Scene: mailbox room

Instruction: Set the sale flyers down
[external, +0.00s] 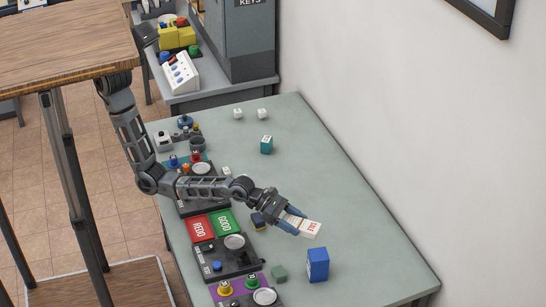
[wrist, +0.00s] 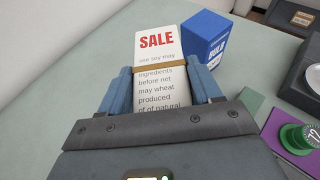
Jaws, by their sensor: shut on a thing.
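The sale flyers (external: 312,228) are a white banded stack with red SALE lettering. They also show in the wrist view (wrist: 158,42), with a brown band across them. My gripper (external: 291,221) is shut on the flyers, with a blue finger on each side of the stack in the wrist view (wrist: 161,88). The flyers point out ahead of the fingers, over the grey-green table (external: 330,180). Whether they touch the table top or hang just above it, I cannot tell. The flyers' near end is hidden behind the gripper body.
The table's right side is clear toward the wall.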

